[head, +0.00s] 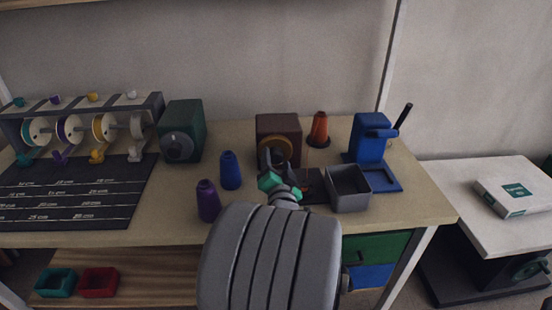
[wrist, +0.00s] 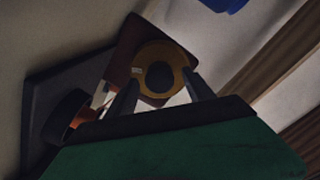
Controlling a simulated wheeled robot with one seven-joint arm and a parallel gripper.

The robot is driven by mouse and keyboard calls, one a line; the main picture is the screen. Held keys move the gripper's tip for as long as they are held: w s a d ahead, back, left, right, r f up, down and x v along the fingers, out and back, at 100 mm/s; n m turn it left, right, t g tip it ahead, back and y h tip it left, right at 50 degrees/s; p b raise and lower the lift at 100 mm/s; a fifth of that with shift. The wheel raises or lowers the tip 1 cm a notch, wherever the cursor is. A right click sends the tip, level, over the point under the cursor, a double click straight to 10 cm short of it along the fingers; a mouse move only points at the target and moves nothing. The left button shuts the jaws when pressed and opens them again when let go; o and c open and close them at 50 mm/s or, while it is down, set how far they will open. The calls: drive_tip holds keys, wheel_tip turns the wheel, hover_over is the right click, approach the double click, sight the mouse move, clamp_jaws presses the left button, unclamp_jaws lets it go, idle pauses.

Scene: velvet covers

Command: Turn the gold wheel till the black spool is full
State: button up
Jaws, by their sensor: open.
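The gold wheel (head: 279,147) is on the front of a dark brown box (head: 268,124) at the middle of the table. In the wrist view the wheel (wrist: 148,57) is a gold ring around a dark centre, with a small pale mark on its left side. My gripper (head: 278,160) is open, its fingers pointing at the wheel. In the wrist view the fingertips (wrist: 161,77) overlap the wheel's two sides; I cannot tell whether they touch it. A dark round part with orange on it, seemingly the black spool (wrist: 62,118), shows at the lower left there. My gripper partly hides this area in the head view.
A grey open bin (head: 349,190) and a blue press (head: 371,145) stand to the right. An orange cone (head: 319,128) stands behind. Blue (head: 230,170) and purple (head: 208,200) cones and a green box (head: 182,130) are at left, beyond them a spool rack (head: 85,105).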

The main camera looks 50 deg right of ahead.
drive_tip(key=shift+w+d, duration=0.4)
drive_tip(key=shift+d, duration=0.1)
drive_tip(key=shift+c, duration=0.4)
clamp_jaws()
drive_tip(key=shift+m, duration=0.3)
